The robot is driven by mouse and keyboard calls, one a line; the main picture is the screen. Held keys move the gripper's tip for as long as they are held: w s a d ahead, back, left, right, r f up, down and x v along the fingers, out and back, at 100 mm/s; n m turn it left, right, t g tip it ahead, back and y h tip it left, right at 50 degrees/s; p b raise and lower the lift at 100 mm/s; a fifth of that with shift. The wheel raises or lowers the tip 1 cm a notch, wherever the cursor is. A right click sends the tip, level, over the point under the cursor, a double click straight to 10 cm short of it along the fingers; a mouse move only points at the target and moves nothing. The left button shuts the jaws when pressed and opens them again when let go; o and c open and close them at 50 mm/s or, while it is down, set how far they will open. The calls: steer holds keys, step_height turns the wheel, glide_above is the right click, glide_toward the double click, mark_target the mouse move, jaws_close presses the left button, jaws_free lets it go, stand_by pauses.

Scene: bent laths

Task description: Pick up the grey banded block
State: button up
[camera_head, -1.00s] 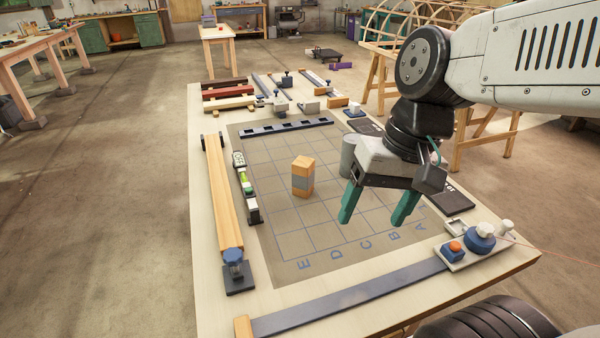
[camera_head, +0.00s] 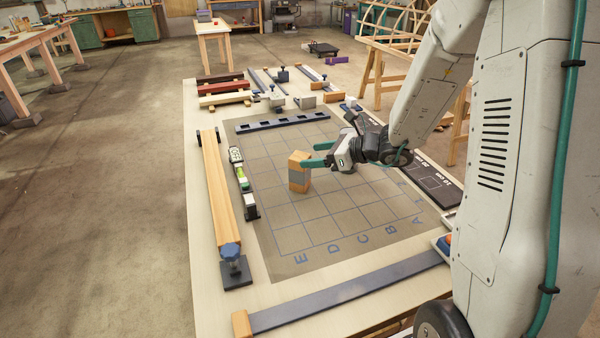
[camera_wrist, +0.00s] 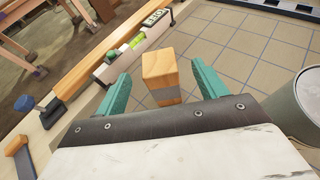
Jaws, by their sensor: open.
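The grey banded block (camera_head: 299,172) stands upright on the gridded mat (camera_head: 350,222); it is wooden with a grey band around its middle. My gripper (camera_head: 310,155) has come in low from the right, its green fingers pointing at the block. In the wrist view the block (camera_wrist: 161,76) shows between the two open fingertips of my gripper (camera_wrist: 163,82), with a gap on each side. In the head view part of the block's right side lies close to the fingers.
A spirit level (camera_head: 242,180) and a long wooden lath (camera_head: 218,190) lie left of the mat. A dark slotted bar (camera_head: 283,123) lies along its far edge. The mat's front is clear.

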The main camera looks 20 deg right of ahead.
mark_target(294, 158)
steer(key=x, duration=0.7)
steer(key=shift+a+f, duration=0.15)
steer(key=shift+c, duration=0.3)
steer(key=c, duration=1.1)
